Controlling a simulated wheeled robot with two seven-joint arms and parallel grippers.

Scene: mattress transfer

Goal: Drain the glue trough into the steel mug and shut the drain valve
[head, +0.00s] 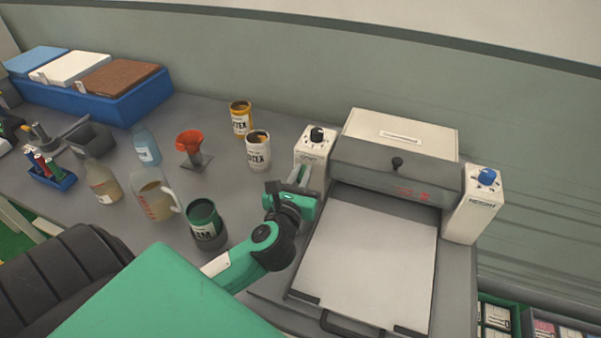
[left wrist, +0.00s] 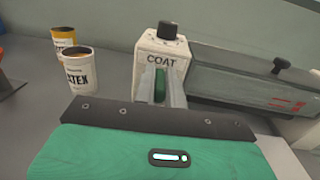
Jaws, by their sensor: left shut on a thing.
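My left gripper (head: 303,178) is at the front of the white COAT box (head: 311,146), on the left side of the coating machine. In the left wrist view its two fingers (left wrist: 161,88) are shut on a narrow green piece (left wrist: 159,84) just below the COAT label. I cannot tell whether this piece is the drain valve's handle. The machine's grey housing (head: 385,172) shows, but I cannot make out the trough or any glue in it. I cannot make out a steel mug; my arm hides part of the bench. My right gripper is not in view.
A green can (head: 204,222) stands left of my wrist, near a handled jug (head: 153,195). Latex tins (head: 258,152) and a red funnel (head: 190,142) stand behind. The machine's flat white bed (head: 365,260) lies to the right, with a blue-knobbed box (head: 474,205) beyond.

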